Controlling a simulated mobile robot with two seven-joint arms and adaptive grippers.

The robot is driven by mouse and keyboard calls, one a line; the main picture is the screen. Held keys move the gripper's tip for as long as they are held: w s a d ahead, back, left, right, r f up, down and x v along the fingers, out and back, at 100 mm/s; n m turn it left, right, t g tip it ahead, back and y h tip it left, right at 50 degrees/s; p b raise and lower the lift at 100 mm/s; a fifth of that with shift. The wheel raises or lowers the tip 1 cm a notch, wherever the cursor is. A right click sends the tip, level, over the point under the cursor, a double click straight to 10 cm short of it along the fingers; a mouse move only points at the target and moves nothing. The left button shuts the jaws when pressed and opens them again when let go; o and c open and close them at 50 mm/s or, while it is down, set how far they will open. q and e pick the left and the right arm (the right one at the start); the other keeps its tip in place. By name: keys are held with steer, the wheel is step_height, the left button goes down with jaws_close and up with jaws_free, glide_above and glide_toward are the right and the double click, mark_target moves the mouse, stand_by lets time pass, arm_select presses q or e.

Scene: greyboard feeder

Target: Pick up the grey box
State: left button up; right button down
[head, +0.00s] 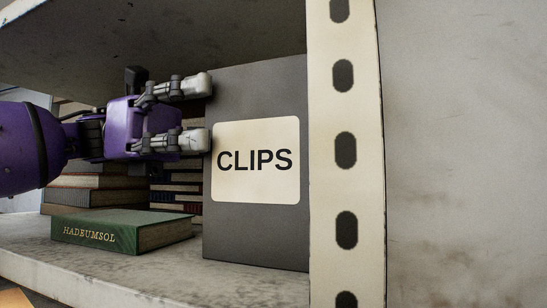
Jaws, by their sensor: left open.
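The grey box (255,225) stands upright on the shelf in the head view, with a cream label reading "CLIPS" on its front. Its right side meets the shelf post in the picture, and anything behind the post is hidden. My left gripper (206,113) comes in from the left, with its two fingers apart, one above the other. Its fingertips are at the box's left edge in the picture; I cannot tell whether they touch it. Nothing shows between the fingers. My right gripper is not in view.
A perforated cream post (345,188) stands right of the box. A green book (118,231) lies on the shelf (130,272) below my left gripper, with stacked books (92,190) behind. The upper shelf (150,35) is close above. A plain wall (465,150) fills the right.

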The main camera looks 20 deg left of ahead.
mark_target(265, 116)
arm_select(q)
steer(key=d, duration=0.1)
steer(key=d+p, duration=0.1)
steer(key=d, duration=0.3)
steer(key=shift+s+r+p, duration=0.2)
steer(key=shift+s+p, duration=0.1)
steer(key=shift+s, duration=0.05)
steer(key=shift+d+f, duration=0.1)
steer(key=shift+d, duration=0.4)
steer(key=shift+a, duration=0.1)
steer(key=shift+c, duration=1.1)
steer(key=c, duration=1.3)
steer(key=shift+c, duration=0.2)
